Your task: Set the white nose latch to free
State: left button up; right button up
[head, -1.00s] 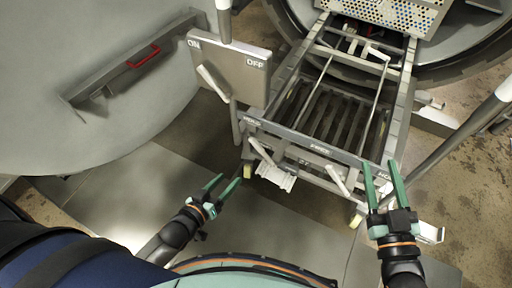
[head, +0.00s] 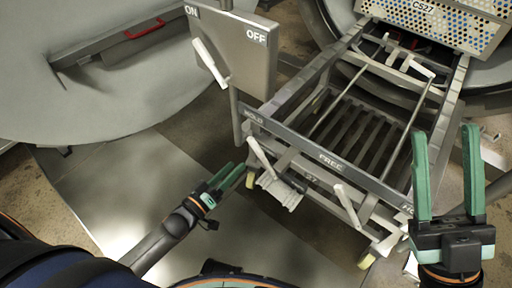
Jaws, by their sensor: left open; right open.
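A metal cart (head: 300,140) stands before me, its front bar marked HOLD at the left, FREE in the middle and a partly hidden label at the right. Two white levers hang at this bar: a left lever (head: 261,158) below HOLD and a right lever (head: 347,206) right of FREE. A white bar (head: 410,68) also lies at the cart's far end. I cannot tell which is the nose latch. My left gripper (head: 238,172) is open and empty, just left of the left lever. My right gripper (head: 445,132) is open and empty, upright right of the cart's front corner.
A grey box (head: 240,55) marked ON and OFF, with a white handle (head: 210,62), stands left of the cart. A large round door (head: 90,90) with a red handle fills the left. A perforated crate (head: 440,22) sits at the far end. A ribbed white pedal (head: 280,190) juts out below the bar.

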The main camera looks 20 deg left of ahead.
aim_at(253, 148)
pick_arm(q)
jog(key=b+x, duration=0.3)
jog(key=x, duration=0.6)
jog(key=shift+w+f, duration=0.15)
jog(key=shift+w, duration=0.1)
jog(key=shift+w+d, duration=0.3)
jog(key=shift+w, duration=0.3)
pick_arm(e)
jog(key=shift+w+a+f+m, duration=0.1)
jog(key=shift+f+m, duration=0.1)
jog(key=shift+f, duration=0.75)
jog(key=shift+a+f+m, duration=0.1)
jog(key=shift+f+m, duration=0.1)
jog(key=shift+f, duration=0.75)
pick_arm(q)
jog(key=shift+c, duration=0.3)
grip_shut()
